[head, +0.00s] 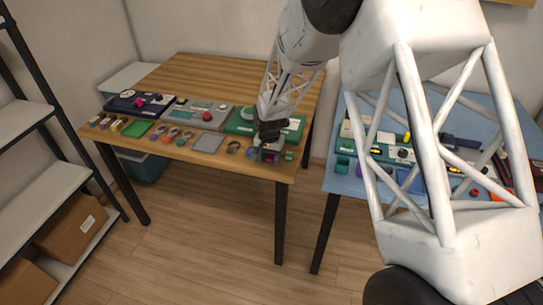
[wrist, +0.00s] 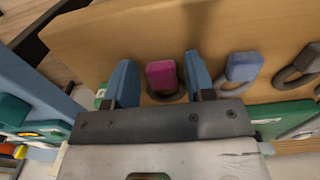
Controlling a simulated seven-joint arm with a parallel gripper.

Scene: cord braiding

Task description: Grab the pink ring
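The pink ring (head: 264,157) is near the front right corner of the wooden table, partly hidden by my gripper in the head view. In the wrist view its pink block (wrist: 161,74) sits on a dark band that lies on the wood. My gripper (wrist: 158,62) is open. Its two blue fingers stand on either side of the pink ring, with a visible gap on each side. In the head view my gripper (head: 268,143) is low over that corner.
A blue-grey ring (wrist: 242,68) is just right of my right finger, with a grey ring (wrist: 305,66) beyond it. A green board (head: 290,132) is behind my gripper. A second, blue table (head: 338,178) stands to the right across a gap.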

